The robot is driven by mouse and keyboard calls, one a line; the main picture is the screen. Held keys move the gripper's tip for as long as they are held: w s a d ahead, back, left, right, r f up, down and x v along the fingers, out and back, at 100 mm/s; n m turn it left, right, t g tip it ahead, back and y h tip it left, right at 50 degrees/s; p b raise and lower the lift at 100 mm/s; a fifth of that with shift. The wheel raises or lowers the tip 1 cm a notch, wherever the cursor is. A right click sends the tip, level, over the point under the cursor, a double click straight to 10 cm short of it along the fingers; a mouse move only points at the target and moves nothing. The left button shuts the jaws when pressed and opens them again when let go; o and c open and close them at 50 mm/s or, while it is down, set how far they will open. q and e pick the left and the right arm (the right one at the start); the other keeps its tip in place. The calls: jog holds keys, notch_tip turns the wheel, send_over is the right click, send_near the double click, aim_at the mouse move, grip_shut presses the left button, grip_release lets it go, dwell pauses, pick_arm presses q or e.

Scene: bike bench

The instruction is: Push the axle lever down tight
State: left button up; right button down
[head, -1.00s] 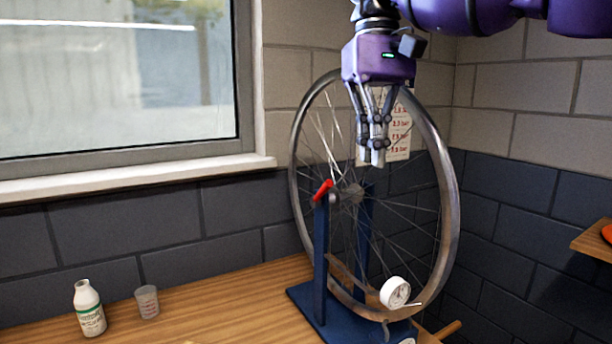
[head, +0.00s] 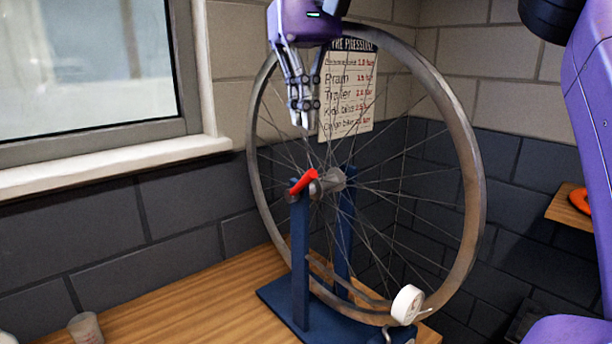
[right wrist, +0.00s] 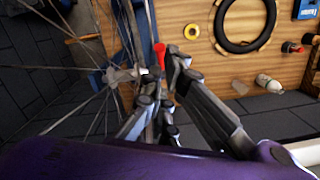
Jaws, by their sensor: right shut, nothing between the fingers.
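The red axle lever (head: 303,182) sits at the top of the near blue stand post, beside the wheel hub. It is tilted, its right end higher than its left. The wheel (head: 470,190) stands upright in the blue truing stand (head: 300,265). My right gripper (head: 302,122) is shut and empty, pointing down above the lever with a clear gap. In the right wrist view the red lever (right wrist: 159,54) shows just past the fingertips (right wrist: 165,75), partly hidden by them. My left gripper is not in view.
A white round gauge (head: 407,304) is at the wheel's bottom right. A cup (head: 85,328) stands at the bench's left. A pressure chart (head: 347,90) hangs behind the wheel.

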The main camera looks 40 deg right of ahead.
aim_at(308, 173)
jog(key=shift+f, duration=0.6)
jog(key=f+b, duration=0.1)
jog(key=f, duration=0.1)
jog(key=f+b, duration=0.1)
jog(key=f, duration=0.2)
jog(key=shift+s+f, duration=0.2)
jog(key=shift+f, duration=0.15)
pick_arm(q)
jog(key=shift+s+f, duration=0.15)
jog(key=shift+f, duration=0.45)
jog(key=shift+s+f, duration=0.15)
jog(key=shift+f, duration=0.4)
pick_arm(e)
jog(key=shift+s+a, duration=0.1)
jog(key=shift+f, duration=0.1)
